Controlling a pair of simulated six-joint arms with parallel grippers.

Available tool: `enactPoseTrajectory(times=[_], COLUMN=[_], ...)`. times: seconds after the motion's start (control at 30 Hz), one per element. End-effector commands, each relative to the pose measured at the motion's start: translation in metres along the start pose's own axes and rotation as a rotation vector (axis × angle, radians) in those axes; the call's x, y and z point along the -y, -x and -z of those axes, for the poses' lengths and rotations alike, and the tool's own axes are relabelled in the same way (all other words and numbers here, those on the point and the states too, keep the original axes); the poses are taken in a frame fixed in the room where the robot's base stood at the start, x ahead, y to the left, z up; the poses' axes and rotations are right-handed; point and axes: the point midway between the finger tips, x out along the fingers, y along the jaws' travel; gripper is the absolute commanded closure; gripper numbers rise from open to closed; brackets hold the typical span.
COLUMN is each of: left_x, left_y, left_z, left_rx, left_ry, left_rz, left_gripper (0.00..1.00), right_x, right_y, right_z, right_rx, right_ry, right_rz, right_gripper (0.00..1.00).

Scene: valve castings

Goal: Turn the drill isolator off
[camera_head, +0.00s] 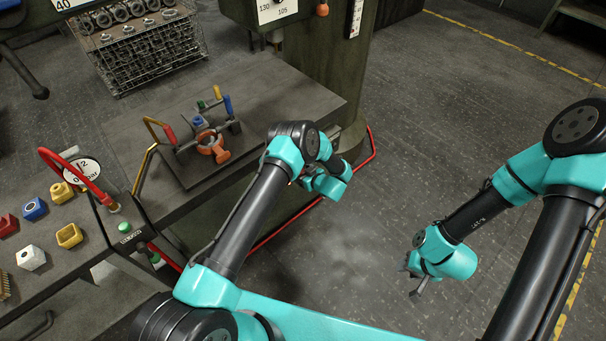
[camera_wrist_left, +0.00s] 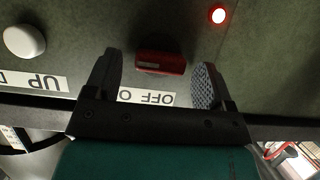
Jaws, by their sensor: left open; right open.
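In the left wrist view a red isolator handle (camera_wrist_left: 160,63) sits on a dark green panel, its long side across the picture. An upside-down OFF label (camera_wrist_left: 147,98) shows beside it, partly covered by my gripper. My left gripper (camera_wrist_left: 157,68) is open with one finger at each side of the handle; gaps show at both sides. A red lamp (camera_wrist_left: 217,15) glows on the panel. In the head view the isolator and the left fingertips are hidden; my left wrist is beside the green drill column (camera_head: 325,75). My right gripper (camera_head: 411,281) is open and empty above the floor.
A white knob (camera_wrist_left: 24,40) with an UP label is on the same panel. A workbench (camera_head: 270,95) holds a clamped casting (camera_head: 212,145). Coloured blocks lie at the left. The floor at the right is clear.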

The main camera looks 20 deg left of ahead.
Motion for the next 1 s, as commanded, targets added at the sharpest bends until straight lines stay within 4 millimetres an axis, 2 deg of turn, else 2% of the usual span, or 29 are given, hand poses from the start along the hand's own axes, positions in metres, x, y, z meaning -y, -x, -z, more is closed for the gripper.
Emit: enactPoseTrajectory(times=[0.23,0.73,1.0], left_x=[-0.0001,-0.0002,0.0000], left_y=[-0.0003,-0.0001,0.0000], left_z=[0.0000,0.0001,0.0002], left_rx=[0.000,0.000,0.000], left_ry=[0.000,0.000,0.013], left_rz=[-0.001,-0.001,-0.007], left_gripper=[0.23,0.71,0.73], right_x=[0.0000,0.0000,0.0000], right_y=[0.0000,0.0000,0.0000], right_z=[0.0000,0.0000,0.0000], right_rx=[0.000,0.000,0.000], right_ry=[0.000,0.000,0.000], right_rz=[0.000,0.000,0.000], right_gripper=[0.57,0.57,0.57])
